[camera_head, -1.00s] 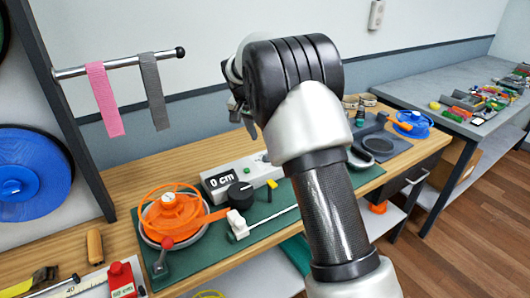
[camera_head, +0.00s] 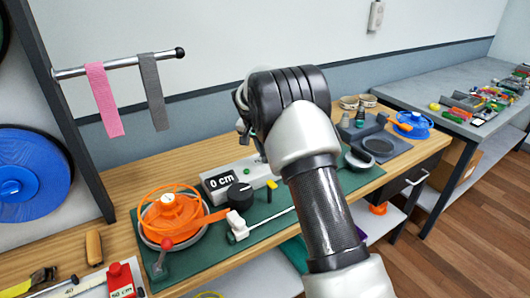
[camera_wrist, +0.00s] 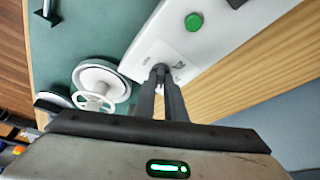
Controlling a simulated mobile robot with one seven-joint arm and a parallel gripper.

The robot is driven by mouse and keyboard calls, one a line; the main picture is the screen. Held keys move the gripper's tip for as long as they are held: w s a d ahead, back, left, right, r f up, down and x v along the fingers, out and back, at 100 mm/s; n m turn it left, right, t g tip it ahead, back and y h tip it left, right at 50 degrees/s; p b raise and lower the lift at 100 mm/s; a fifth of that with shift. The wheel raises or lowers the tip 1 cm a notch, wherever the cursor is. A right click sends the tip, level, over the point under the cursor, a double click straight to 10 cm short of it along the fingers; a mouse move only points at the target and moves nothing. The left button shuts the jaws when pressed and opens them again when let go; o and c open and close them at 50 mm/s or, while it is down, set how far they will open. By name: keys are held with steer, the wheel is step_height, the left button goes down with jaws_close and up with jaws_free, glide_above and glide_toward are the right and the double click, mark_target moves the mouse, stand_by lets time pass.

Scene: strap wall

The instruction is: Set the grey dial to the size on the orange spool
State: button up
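A dark, nearly black dial (camera_head: 240,195) sits on the bench in front of a pale box with a display (camera_head: 221,182) reading "0 cm". It is the only large knob I see there, though it looks darker than grey. The orange spool (camera_head: 172,214) lies left of it; a small white label on top is too small to read. In the head view my arm hides most of the gripper.
A green mat (camera_head: 208,243) lies under these things. A pale wheel (camera_wrist: 97,84) shows left of the fingers in the wrist view. Pink (camera_head: 104,100) and grey (camera_head: 153,92) straps hang from a rail. A blue spool (camera_head: 412,121) is at the bench's far right.

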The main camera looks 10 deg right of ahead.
jaws_close()
steer(key=n, duration=0.2)
steer(key=n+y, duration=0.1)
steer(key=n+t, duration=0.1)
steer(key=n, duration=0.1)
steer(key=shift+s+d+r+n+y, duration=0.1)
steer(key=shift+d+n+y, duration=0.2)
steer(key=shift+y, duration=0.1)
steer(key=n, duration=0.2)
steer(key=n+y+p, duration=0.1)
steer(key=n, duration=0.1)
steer(key=n+y, duration=0.1)
steer(key=n, duration=0.1)
steer(key=shift+d, duration=0.25)
steer(key=shift+n+g+y, duration=0.3)
steer(key=o, duration=0.6)
jaws_free()
steer(key=shift+c, duration=0.2)
